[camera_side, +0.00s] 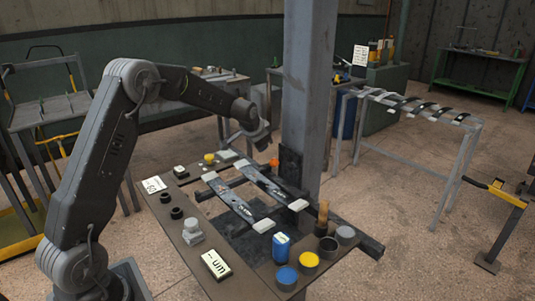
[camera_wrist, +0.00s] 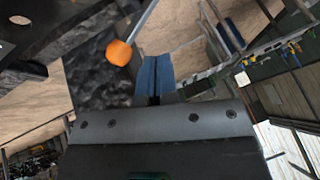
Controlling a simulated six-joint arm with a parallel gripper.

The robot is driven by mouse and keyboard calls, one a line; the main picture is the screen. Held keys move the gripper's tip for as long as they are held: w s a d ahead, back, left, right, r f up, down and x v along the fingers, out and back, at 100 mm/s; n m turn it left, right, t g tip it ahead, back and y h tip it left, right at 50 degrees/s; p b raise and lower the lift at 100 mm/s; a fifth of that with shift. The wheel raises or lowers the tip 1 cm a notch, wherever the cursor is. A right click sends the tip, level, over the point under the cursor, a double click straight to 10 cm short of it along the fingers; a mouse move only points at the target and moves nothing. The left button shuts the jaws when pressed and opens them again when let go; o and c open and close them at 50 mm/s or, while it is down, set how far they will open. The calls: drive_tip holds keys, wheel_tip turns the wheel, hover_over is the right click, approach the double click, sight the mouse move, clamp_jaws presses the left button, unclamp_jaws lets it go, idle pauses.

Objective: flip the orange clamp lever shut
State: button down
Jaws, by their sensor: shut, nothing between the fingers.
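The orange clamp lever shows in the wrist view as a round orange knob (camera_wrist: 119,52) on a thin metal rod that runs up and to the right out of frame. In the side view the orange knob (camera_side: 273,163) is small, beside the foot of the grey column. My gripper's blue-grey fingertips (camera_wrist: 156,70) are together and empty, just right of the knob in the wrist view, with a visible gap in the picture. In the side view my gripper (camera_side: 266,146) is just above the knob. The lever's pivot is hidden.
A thick grey column (camera_side: 310,90) stands close to the right of my gripper. Leaf springs (camera_side: 235,202) lie on the dark table (camera_side: 160,208) below. A blue can (camera_side: 281,248), yellow and blue paint pots and black rings stand along the table's edges.

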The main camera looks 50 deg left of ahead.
drive_tip(key=d+v, duration=0.1)
drive_tip(key=v, duration=0.9)
drive_tip(key=shift+d+f, duration=0.2)
drive_tip(key=shift+d, duration=0.05)
drive_tip(key=s+d+r, duration=0.5)
drive_tip(key=s+d, duration=0.3)
drive_tip(key=s+d+f+h, duration=0.1)
drive_tip(key=s+d, duration=0.5)
drive_tip(key=s, duration=0.5)
drive_tip(key=s+d+f+n+h, duration=0.1)
drive_tip(key=s+d, duration=0.5)
drive_tip(key=s, duration=0.5)
drive_tip(key=shift+n+h, duration=0.3)
drive_tip(key=shift+h, duration=0.1)
